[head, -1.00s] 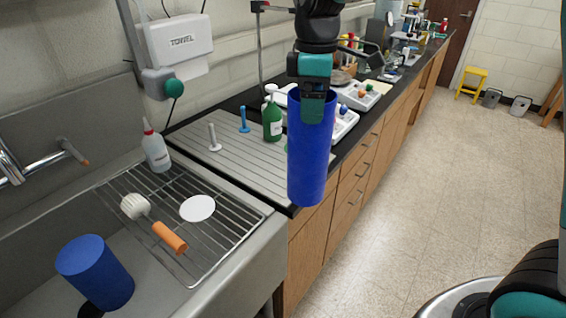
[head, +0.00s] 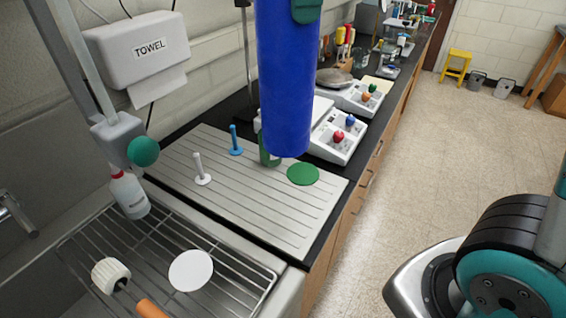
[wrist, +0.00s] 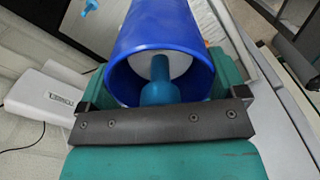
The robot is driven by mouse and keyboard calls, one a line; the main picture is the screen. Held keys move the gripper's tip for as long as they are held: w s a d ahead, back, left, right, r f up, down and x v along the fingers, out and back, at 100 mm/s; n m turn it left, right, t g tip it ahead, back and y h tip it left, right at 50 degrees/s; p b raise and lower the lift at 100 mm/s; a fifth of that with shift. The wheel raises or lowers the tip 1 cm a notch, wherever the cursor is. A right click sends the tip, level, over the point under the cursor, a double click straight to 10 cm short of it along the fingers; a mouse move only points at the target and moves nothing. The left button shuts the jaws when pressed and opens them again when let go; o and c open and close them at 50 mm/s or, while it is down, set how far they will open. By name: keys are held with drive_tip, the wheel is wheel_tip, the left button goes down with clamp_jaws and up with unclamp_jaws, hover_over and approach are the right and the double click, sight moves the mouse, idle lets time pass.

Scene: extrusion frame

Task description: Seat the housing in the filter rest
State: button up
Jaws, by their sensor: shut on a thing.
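The housing, a blue cylinder (head: 286,85), hangs roughly upright in the head view, above the grooved board. My gripper is mostly cut off at the top there; a green part of it shows at the housing's upper end. In the wrist view my gripper (wrist: 160,100) is shut on the housing (wrist: 165,30) near its open end. A pale disc and a blue-teal stub show inside that end. I cannot tell which thing is the filter rest. A green disc (head: 303,174), a white peg (head: 200,170) and a blue peg (head: 235,141) stand apart on the board.
The grooved board (head: 240,208) lies beside the sink, which has a wire rack (head: 225,290) with a white disc (head: 191,270) and brush (head: 110,275). A green bottle is mostly hidden behind the housing.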

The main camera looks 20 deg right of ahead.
sight(288, 123)
drive_tip(key=shift+d, duration=0.15)
drive_tip(key=shift+f, duration=0.3)
wheel_tip(288, 123, down, 19)
drive_tip(key=p, duration=0.3)
drive_tip(key=shift+p, duration=0.3)
drive_tip(key=shift+f, duration=0.1)
drive_tip(key=shift+f, duration=0.15)
drive_tip(key=o, duration=1.2)
drive_tip(key=shift+o, duration=0.2)
